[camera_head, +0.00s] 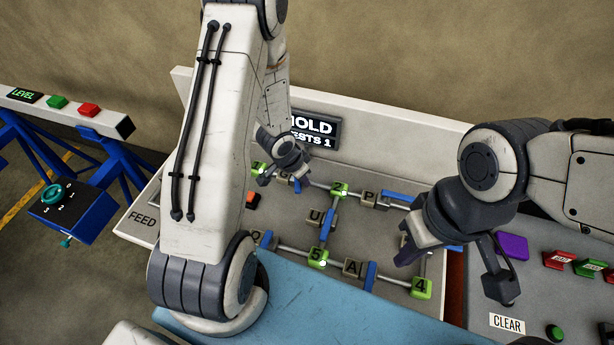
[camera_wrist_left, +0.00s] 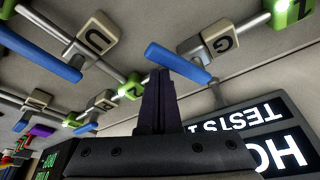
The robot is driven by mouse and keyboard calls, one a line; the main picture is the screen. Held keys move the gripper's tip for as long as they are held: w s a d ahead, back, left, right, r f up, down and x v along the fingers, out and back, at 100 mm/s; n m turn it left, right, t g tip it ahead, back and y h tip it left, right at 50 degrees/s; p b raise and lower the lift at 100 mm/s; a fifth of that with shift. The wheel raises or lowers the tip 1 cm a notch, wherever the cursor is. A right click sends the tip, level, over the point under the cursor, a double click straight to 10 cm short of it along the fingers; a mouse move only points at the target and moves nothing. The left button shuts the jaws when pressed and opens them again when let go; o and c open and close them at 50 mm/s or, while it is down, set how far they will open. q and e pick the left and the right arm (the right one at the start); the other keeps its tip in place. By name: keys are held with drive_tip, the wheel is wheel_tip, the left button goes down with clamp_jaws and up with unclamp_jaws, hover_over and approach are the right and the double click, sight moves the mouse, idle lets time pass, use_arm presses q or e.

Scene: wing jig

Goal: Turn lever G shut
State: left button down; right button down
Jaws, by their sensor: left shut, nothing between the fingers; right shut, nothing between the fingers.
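Lever G is a tan block (camera_wrist_left: 222,40) marked G with a blue handle (camera_wrist_left: 178,62), in the left wrist view. The handle appears to lie across the grey pipe rather than along it. My left gripper (camera_wrist_left: 160,75) is shut and empty, with its dark fingertips close to the handle's near side; I cannot tell whether they touch. In the head view, my left gripper (camera_head: 296,182) is over the upper pipe and partly hides lever G. My right gripper (camera_head: 404,252) is shut and empty above the panel's right part.
The grey panel carries pipes, green blocks, lever U (camera_head: 315,215), lever P (camera_head: 368,198) and lever A (camera_head: 352,268). A HOLD sign (camera_head: 316,130) stands behind. A button console (camera_head: 510,265) lies right. My left arm hides the panel's left part.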

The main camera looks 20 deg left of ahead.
sight(299, 186)
use_arm(q)
drive_tip(key=shift+s+a+p, duration=0.3)
drive_tip(key=shift+s+a, duration=0.25)
drive_tip(key=shift+a, duration=0.3)
use_arm(e)
drive_tip(key=shift+s+r, duration=0.1)
drive_tip(key=shift+r, duration=0.3)
use_arm(q)
drive_tip(key=shift+s+a, duration=0.15)
drive_tip(key=shift+a, duration=0.15)
use_arm(e)
drive_tip(key=shift+d, duration=0.15)
use_arm(q)
drive_tip(key=shift+d, duration=0.1)
